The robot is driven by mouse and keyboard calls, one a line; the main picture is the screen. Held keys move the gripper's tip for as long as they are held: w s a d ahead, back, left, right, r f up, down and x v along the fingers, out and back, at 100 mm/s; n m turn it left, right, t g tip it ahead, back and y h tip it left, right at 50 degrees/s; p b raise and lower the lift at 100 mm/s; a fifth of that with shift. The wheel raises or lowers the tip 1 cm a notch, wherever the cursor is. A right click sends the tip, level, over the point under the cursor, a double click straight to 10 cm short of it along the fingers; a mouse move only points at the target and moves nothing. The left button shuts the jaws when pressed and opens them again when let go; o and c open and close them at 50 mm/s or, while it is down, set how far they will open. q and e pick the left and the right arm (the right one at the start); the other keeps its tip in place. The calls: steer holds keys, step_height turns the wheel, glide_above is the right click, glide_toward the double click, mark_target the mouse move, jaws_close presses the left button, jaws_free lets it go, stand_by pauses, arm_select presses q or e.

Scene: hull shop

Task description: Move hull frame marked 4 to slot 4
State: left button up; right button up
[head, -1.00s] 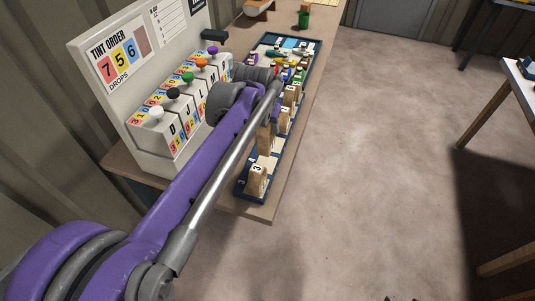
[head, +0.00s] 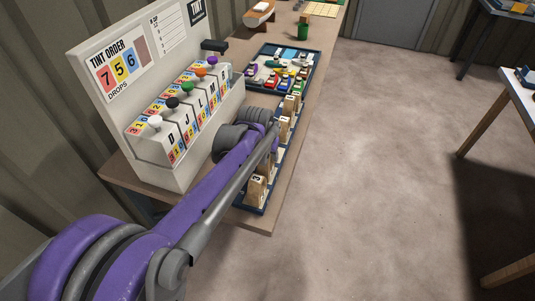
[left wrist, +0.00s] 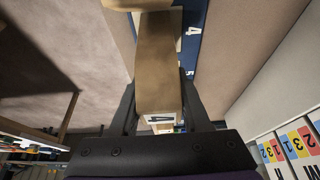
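Hull frame 4 is a tall wooden block (left wrist: 160,50) with a 4 on its near end, in the left wrist view. My left gripper (left wrist: 158,88) has one dark finger against each side of it. A dark blue rack strip (left wrist: 192,48) with a white printed 4 lies beyond the block, beside its far part. Whether the block is seated or above the rack I cannot tell. In the head view my forearm hides the gripper and most of that part of the rack. My right gripper is not in view.
A wooden frame marked 3 (head: 257,187) stands at the rack's near end, and other frames (head: 285,128) stand farther along. The tint cabinet (head: 178,165) rises close on the left of my arm. A tray of small coloured items (head: 266,54) lies beyond.

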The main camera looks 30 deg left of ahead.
arm_select(q)
steer(key=o, duration=0.4)
steer(key=shift+c, duration=0.2)
steer(key=shift+r, duration=0.35)
steer(key=p+v, duration=0.2)
steer(key=v, duration=1)
steer(key=s+d+f+m, duration=0.1)
steer(key=s+d+f, duration=0.5)
steer(key=s, duration=0.3)
steer(key=s+d+f+m+h, duration=0.1)
steer(key=s+d+f, duration=0.5)
steer(key=s+f, duration=0.2)
steer(key=shift+s+f+m+t, duration=0.2)
steer(key=shift+s+m+t, duration=0.15)
steer(key=shift+m+t, duration=0.05)
